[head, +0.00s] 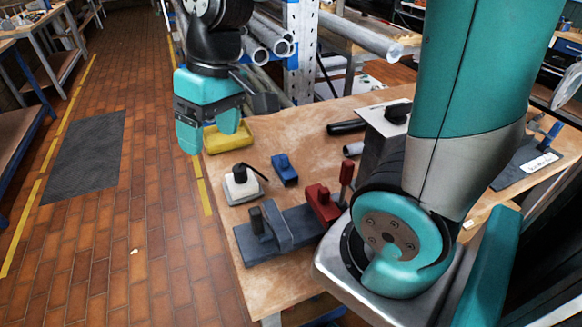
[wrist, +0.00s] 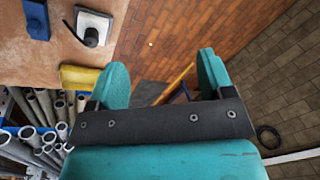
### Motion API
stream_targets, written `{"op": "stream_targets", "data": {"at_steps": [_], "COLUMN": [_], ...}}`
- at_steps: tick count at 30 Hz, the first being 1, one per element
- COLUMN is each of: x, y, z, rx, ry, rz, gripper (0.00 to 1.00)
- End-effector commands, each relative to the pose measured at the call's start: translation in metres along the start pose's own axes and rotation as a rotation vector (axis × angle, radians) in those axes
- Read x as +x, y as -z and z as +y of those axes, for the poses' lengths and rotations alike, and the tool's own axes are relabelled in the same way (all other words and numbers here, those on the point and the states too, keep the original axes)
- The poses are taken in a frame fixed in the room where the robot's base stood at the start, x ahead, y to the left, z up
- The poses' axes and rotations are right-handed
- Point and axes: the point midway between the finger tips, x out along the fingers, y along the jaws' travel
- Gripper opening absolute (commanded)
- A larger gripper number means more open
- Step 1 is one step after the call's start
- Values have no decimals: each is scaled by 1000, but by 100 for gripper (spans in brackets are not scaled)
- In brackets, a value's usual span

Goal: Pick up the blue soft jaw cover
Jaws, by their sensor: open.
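The blue soft jaw cover (head: 284,169) is a small blue block lying on the wooden bench, between the white-based device and the red part of the vise. It also shows at the top left of the wrist view (wrist: 37,20), partly cut by the frame edge. My gripper (head: 208,135) is open and empty, above the far left edge of the bench, beyond and to the left of the cover. In the wrist view its two teal fingers (wrist: 163,75) stand wide apart with floor between them.
A white-based device with a black lever (head: 241,184) stands left of the cover. A dark vise (head: 275,235) with a red jaw (head: 322,205) lies nearer. Metal pipes (head: 268,35) stand behind the bench. Open floor lies left.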

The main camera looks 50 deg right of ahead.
Motion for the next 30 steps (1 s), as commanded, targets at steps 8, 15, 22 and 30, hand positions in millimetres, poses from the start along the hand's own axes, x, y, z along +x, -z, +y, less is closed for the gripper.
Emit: {"op": "stream_targets", "data": {"at_steps": [8,15,22,30], "x": [61,84,132,179], "y": [25,9,3,-2], "z": [226,283,292,301], "rx": [548,676,674,672], "ry": [-193,-234,-233,-234], "rz": [-39,-58,-60,-56], "gripper": [74,74,74,74]}}
